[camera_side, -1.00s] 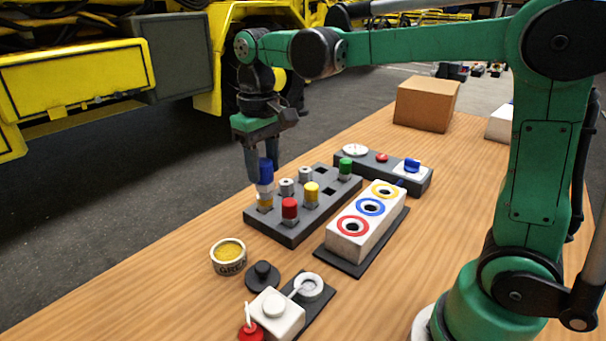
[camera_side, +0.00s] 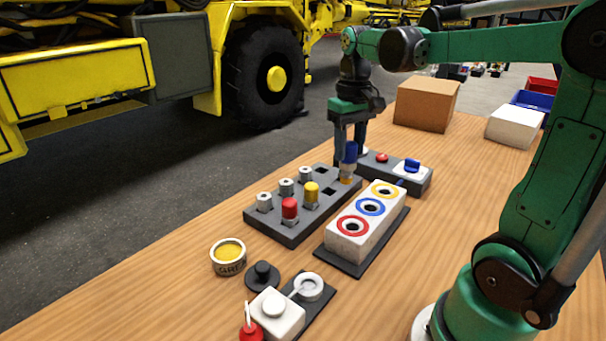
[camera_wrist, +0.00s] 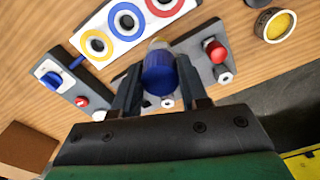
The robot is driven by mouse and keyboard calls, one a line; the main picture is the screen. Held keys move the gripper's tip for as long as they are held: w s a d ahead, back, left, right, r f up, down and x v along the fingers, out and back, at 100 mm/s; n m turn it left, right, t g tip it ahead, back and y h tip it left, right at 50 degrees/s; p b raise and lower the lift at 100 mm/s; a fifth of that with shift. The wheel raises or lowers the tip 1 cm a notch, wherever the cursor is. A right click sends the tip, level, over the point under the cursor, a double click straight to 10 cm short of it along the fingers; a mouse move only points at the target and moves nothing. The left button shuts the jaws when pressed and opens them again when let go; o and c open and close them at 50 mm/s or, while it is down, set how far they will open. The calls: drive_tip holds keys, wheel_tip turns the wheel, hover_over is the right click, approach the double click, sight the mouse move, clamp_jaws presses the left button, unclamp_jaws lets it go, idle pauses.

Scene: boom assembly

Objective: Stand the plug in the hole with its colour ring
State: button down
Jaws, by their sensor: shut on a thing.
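My gripper (camera_side: 348,158) is shut on the blue plug (camera_side: 349,151), above the far end of the grey rack. The plug hangs roughly upright with its gold-coloured tip down. It also shows between the fingers in the wrist view (camera_wrist: 158,74). The white block (camera_side: 345,243) has three open holes, ringed yellow (camera_side: 385,183), blue (camera_side: 370,200) and red (camera_side: 352,218). The blue-ringed hole also shows in the wrist view (camera_wrist: 126,20). The block stands to the right of my gripper and nearer the camera.
The grey rack (camera_side: 290,238) holds a red plug (camera_side: 290,208), a yellow plug (camera_side: 311,191) and several metal pieces (camera_side: 264,201). A panel with a red button (camera_side: 382,158) and blue switch (camera_side: 412,165) lies behind. A grease tin (camera_side: 228,257) stands in front.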

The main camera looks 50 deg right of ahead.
drive_tip(key=s+d+m, duration=0.2)
drive_tip(key=s+d, duration=0.2)
approach(374, 212)
drive_tip(key=shift+w+d+f, duration=0.55)
drive_tip(key=shift+w+f, duration=0.05)
drive_tip(key=shift+w, duration=0.05)
drive_tip(key=shift+f, duration=0.8)
idle(1.3)
drive_tip(key=shift+f, duration=0.8)
drive_tip(key=shift+f, duration=0.1)
drive_tip(key=shift+c, duration=1.9)
unclamp_jaws()
